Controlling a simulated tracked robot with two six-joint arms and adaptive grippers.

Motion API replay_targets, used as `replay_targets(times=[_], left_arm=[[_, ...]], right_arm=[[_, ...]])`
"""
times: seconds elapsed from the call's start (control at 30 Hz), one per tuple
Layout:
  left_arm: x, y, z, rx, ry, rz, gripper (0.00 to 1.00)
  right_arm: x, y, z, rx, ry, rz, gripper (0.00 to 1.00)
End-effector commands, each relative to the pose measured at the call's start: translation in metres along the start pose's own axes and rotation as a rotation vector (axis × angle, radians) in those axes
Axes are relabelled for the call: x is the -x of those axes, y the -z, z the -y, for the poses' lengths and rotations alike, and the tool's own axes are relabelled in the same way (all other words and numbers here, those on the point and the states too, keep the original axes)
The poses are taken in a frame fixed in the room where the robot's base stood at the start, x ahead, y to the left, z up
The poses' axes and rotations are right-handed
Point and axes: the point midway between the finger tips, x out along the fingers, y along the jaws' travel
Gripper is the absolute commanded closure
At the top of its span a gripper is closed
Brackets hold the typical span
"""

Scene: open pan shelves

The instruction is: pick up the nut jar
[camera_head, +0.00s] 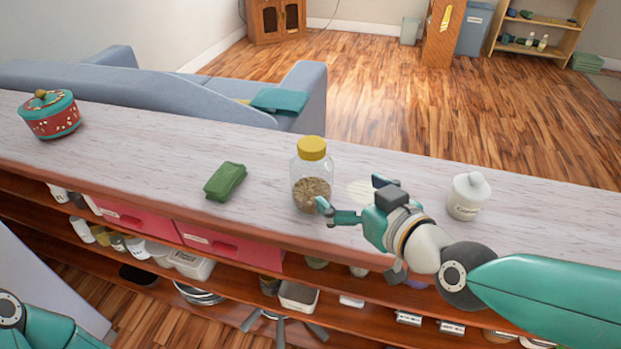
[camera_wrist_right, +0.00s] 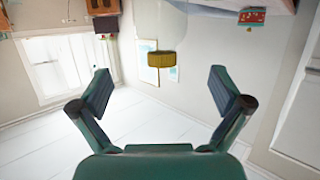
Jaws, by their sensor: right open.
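The nut jar (camera_head: 311,180) is clear glass with a yellow lid and brown nuts in its lower part. It stands upright on the pale counter in the head view. My right gripper (camera_head: 350,194) is open and empty, just to the right of the jar, its fingers pointing towards it. One fingertip overlaps the jar's lower right edge; I cannot tell if they touch. In the right wrist view the gripper's two fingers (camera_wrist_right: 162,92) are spread wide. My left gripper is out of view.
A green packet (camera_head: 225,181) lies left of the jar. A white lidded pot (camera_head: 467,197) stands to the right, beyond my right gripper. A red and teal tin (camera_head: 51,117) is at the far left.

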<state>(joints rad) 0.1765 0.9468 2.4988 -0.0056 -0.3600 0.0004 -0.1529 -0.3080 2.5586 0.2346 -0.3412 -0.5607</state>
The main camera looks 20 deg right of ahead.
Motion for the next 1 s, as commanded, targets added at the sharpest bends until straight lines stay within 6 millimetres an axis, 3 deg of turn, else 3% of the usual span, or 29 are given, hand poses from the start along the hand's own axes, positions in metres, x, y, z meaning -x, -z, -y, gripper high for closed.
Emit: replay_targets(times=[0.1, 0.37, 0.5, 0.77, 1.0], left_arm=[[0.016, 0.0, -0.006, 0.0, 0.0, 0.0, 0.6], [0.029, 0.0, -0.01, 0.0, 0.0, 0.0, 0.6], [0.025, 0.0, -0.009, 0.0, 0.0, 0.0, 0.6], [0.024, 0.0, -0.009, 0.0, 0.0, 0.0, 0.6], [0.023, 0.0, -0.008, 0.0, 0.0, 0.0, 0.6]], right_arm=[[-0.017, 0.003, 0.0, 0.002, -0.002, 0.009, 0.0], [-0.056, 0.001, 0.002, -0.001, 0.005, 0.005, 0.0], [-0.076, -0.002, 0.002, 0.0, 0.005, 0.001, 0.0], [-0.091, -0.003, 0.002, 0.0, 0.004, 0.0, 0.0], [-0.122, -0.011, 0.003, -0.001, 0.005, 0.001, 0.0]])
